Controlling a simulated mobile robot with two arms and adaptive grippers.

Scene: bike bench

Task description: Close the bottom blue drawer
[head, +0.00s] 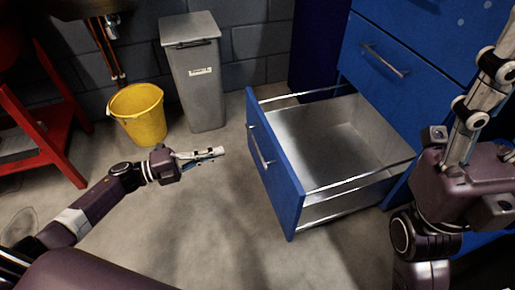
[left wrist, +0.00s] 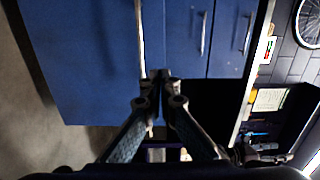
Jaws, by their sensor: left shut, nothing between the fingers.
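The bottom blue drawer (head: 273,165) is pulled far out of the blue cabinet (head: 425,52) in the head view. Its grey metal inside looks empty, and its front carries a bar handle (head: 259,146). My left gripper (head: 221,152) is shut and empty, left of the drawer front with a gap of floor between them. In the left wrist view its fingertips (left wrist: 162,75) are together, with blue panels and bar handles beyond. My right gripper (head: 492,75) is at the right edge, in front of the cabinet; its fingers point up and are partly cut off, so its opening is unclear.
A closed upper drawer with a handle (head: 386,61) is above the open one. A grey bin (head: 194,85) and a yellow bucket (head: 139,115) stand by the back wall. A red frame (head: 52,145) is at the left. The floor before the drawer front is clear.

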